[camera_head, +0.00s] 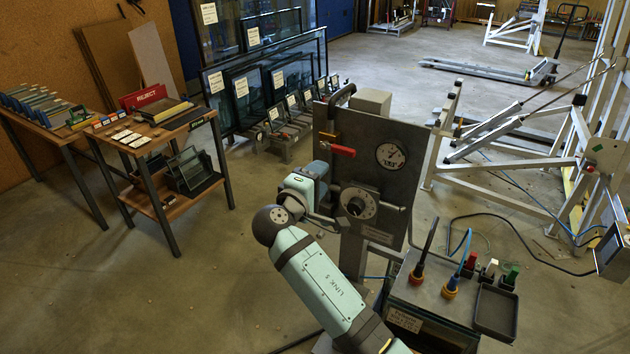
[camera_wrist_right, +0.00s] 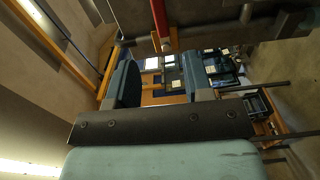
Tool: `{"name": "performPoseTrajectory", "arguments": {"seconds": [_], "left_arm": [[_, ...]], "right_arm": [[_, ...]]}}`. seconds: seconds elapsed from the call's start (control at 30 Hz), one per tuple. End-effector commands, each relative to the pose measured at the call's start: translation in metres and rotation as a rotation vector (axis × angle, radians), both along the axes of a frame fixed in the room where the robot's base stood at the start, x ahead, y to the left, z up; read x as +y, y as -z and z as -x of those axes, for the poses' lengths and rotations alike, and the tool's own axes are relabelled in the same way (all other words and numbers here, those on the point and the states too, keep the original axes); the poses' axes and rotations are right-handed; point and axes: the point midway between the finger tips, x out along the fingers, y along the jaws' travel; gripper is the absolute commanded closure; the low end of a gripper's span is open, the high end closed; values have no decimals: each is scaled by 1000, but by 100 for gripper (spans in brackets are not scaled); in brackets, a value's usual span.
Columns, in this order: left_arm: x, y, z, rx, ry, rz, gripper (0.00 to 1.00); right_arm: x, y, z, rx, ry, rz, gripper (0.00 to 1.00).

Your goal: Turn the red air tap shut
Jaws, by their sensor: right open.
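The red air tap (camera_head: 338,149) is a red lever at the upper left of a grey upright panel (camera_head: 405,133) in the head view. My left gripper is out of view.
A pressure gauge (camera_head: 390,155) and a round metal fitting with a side handle (camera_head: 358,203) are on the panel. A bench with plugs and a black tray (camera_head: 496,310) stands at lower right. A wooden table (camera_head: 158,135) stands left, with open floor between.

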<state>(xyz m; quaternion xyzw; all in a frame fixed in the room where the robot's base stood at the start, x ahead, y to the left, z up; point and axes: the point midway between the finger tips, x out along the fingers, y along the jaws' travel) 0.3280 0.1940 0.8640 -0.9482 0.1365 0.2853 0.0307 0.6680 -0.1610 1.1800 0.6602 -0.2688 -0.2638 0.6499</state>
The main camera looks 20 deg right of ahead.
Motion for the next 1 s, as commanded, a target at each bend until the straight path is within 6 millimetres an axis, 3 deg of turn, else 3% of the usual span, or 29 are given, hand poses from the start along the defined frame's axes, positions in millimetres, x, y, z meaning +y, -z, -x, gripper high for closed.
{"name": "performPoseTrajectory", "arguments": {"seconds": [0.57, 0.67, 0.77, 0.87, 1.0], "left_arm": [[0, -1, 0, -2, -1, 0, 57], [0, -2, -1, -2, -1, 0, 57], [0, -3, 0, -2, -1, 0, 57], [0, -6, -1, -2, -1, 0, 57], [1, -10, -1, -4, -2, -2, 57]], "right_arm": [[-3, 0, -2, 1, -2, -1, 53], [-5, 13, 0, 18, -20, -20, 53], [-10, 52, 10, 62, -85, -94, 53], [-15, 113, 35, 128, -186, -237, 53], [-18, 198, 91, 199, -320, -514, 53]]}}
